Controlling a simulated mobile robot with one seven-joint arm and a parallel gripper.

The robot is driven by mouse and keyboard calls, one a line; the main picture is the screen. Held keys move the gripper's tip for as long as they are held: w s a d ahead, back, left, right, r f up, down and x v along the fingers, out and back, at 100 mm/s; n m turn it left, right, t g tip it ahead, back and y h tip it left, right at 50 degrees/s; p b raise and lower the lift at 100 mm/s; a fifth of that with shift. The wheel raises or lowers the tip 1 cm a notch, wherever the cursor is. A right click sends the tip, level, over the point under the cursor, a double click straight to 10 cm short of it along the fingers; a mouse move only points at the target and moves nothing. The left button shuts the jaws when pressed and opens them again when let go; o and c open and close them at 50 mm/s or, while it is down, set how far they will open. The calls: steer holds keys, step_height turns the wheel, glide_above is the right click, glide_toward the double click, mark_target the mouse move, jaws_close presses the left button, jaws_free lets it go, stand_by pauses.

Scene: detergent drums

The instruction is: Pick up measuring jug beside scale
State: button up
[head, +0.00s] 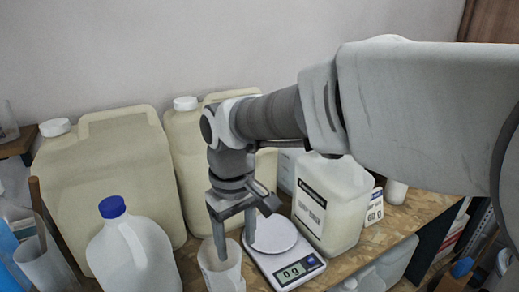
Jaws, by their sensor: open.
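A pale translucent measuring jug (226,275) stands at the front of the wooden top, just left of the scale. The white scale (288,268) reads 0 g and has a round pan. My gripper (236,246) points down with its fingers apart, one on each side of the jug's right wall as seen here. The left finger overlaps the jug's mouth and the right finger is in front of the pan's left edge. I cannot tell whether either finger touches the jug. The jug's lower part is cut off by the frame.
Two large cream drums (105,180) stand behind, against the wall. A blue-capped translucent bottle (130,250) is close on the left. A labelled white container (332,205) and a small box (374,208) stand right of the scale. Another cup with a wooden stick (42,262) is at far left.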

mark_target(239, 279)
step_height(239, 279, down, 12)
steer(key=shift+s+r+b, duration=0.15)
steer(key=shift+b, duration=0.5)
steer(key=f, duration=0.4)
steer(key=shift+s+d+b, duration=0.1)
steer(key=shift+s+b, duration=0.1)
steer(key=shift+b, duration=0.1)
steer(key=shift+f, duration=0.65)
steer(key=shift+c, duration=0.3)
jaws_close()
